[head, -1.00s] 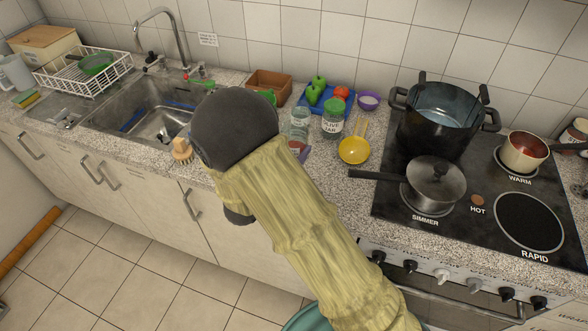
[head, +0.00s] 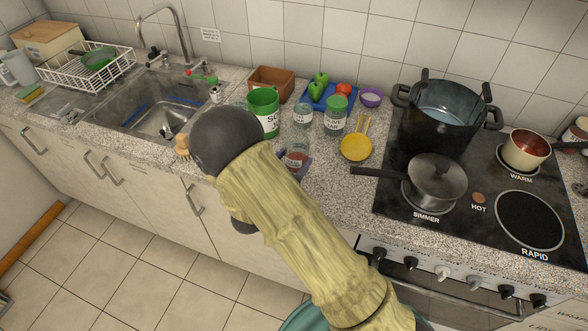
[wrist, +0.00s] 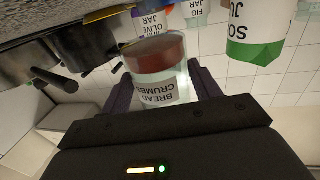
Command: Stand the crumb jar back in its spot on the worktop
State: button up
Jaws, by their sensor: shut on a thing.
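The crumb jar (wrist: 160,88) is clear glass with a "BREAD CRUMBS" label and reddish-brown contents. My gripper (wrist: 157,76) is shut on it, one dark finger on each side. The wrist picture is upside down. In the head view the jar (head: 297,157) looks upright near the front of the worktop (head: 330,190), with my gripper (head: 296,166) around it and my arm partly in front. I cannot tell whether its base touches the worktop.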

jog(key=shift+s, duration=0.1)
jog(key=shift+f, duration=2.05)
jog(key=shift+f, duration=0.15)
jog(key=o, duration=1.3)
